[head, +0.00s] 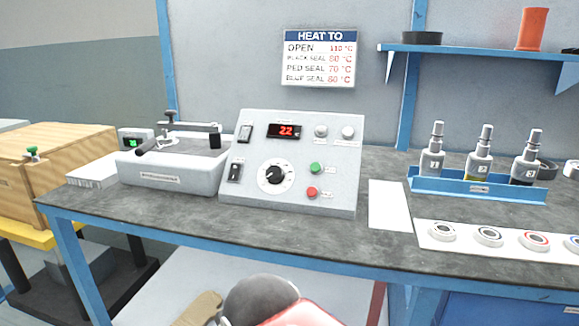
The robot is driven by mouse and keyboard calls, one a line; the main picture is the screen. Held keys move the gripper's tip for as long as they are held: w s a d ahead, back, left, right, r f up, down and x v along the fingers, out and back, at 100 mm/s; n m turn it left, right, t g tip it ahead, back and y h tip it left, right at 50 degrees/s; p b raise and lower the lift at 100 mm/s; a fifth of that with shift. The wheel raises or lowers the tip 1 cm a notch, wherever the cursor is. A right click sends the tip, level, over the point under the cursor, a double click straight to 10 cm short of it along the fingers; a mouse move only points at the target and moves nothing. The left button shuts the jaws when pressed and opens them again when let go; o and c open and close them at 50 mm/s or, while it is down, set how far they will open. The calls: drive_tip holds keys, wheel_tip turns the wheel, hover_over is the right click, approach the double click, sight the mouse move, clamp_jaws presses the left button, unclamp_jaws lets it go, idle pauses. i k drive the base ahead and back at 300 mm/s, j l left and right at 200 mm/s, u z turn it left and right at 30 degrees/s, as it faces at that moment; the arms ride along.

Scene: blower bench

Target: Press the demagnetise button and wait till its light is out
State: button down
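A pale grey control box (333,188) with a sloped face stands on the bench. It carries a green button (316,168) and, below it, a red button (312,192). Their labels are too small to read, so I cannot tell which is the demagnetise button. Two round whitish lamps, a left one (321,131) and a right one (348,133), sit near the top and look unlit. A red display (284,130) seems to read 2.2. My gripper is not in view.
A grey device with a clamp (170,175) stands close left of the box. A white sheet (390,205), a blue rack of bottles (475,190) and a strip of rings (465,240) lie to the right. The bench front (290,228) before the box is clear.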

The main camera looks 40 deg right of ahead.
sight(347, 131)
drive_tip(key=z, duration=1.45)
